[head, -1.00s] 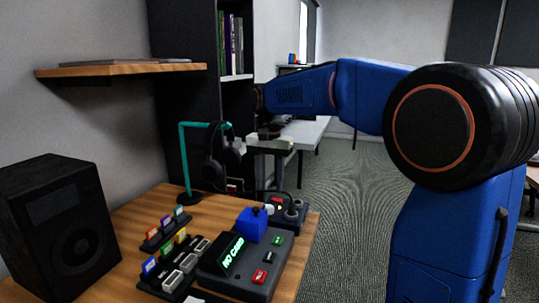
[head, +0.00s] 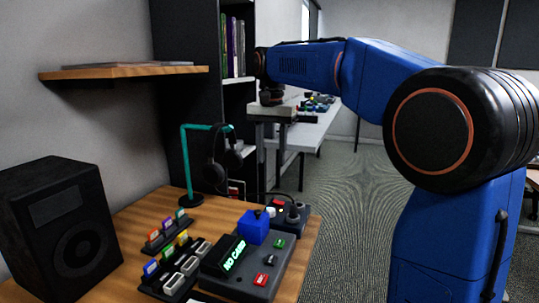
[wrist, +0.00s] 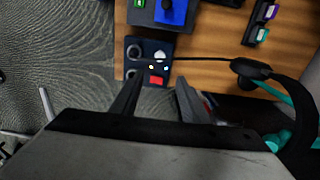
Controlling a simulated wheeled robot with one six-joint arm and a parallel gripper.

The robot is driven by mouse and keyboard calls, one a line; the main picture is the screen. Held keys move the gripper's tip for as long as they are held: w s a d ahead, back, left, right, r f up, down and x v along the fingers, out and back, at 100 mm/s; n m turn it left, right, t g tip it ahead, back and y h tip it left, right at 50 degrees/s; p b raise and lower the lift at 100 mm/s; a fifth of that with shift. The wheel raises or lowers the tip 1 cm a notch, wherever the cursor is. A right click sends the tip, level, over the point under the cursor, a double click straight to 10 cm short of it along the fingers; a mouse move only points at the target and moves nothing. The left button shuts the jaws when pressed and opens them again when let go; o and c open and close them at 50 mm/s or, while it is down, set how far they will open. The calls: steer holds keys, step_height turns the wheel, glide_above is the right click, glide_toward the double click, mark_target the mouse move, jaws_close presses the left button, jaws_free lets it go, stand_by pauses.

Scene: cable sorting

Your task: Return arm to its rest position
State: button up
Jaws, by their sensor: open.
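My blue arm (head: 385,80) reaches left across the upper part of the head view, its end hanging downward. My gripper (head: 269,145) points down in the air, above and behind the far right of the wooden desk, near the headphones. In the wrist view my gripper (wrist: 158,88) has two dark fingers spread apart with nothing between them. Below them lies the small dark control box (wrist: 150,62) with a red button, at the desk edge. The fingers are apart from everything in view.
The headphones (head: 216,160) hang on a teal stand (head: 186,150). The desk (head: 150,205) carries a speaker (head: 62,225), card racks and a card reader (head: 245,262). A shelf (head: 120,71) juts from the wall. The carpet (head: 350,220) right of the desk is clear.

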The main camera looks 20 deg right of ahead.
steer(key=s+d+f+n+t, duration=0.1)
steer(key=s+d+f+n, duration=0.2)
steer(key=s, duration=0.6)
steer(key=s+d+f+n+t, duration=0.15)
steer(key=s+f, duration=0.25)
steer(key=s, duration=0.5)
steer(key=s+d+f+n+t, duration=0.2)
steer(key=s+d+f, duration=0.1)
steer(key=s+f, duration=1.2)
steer(key=shift+s+n, duration=0.2)
steer(key=shift+n, duration=0.15)
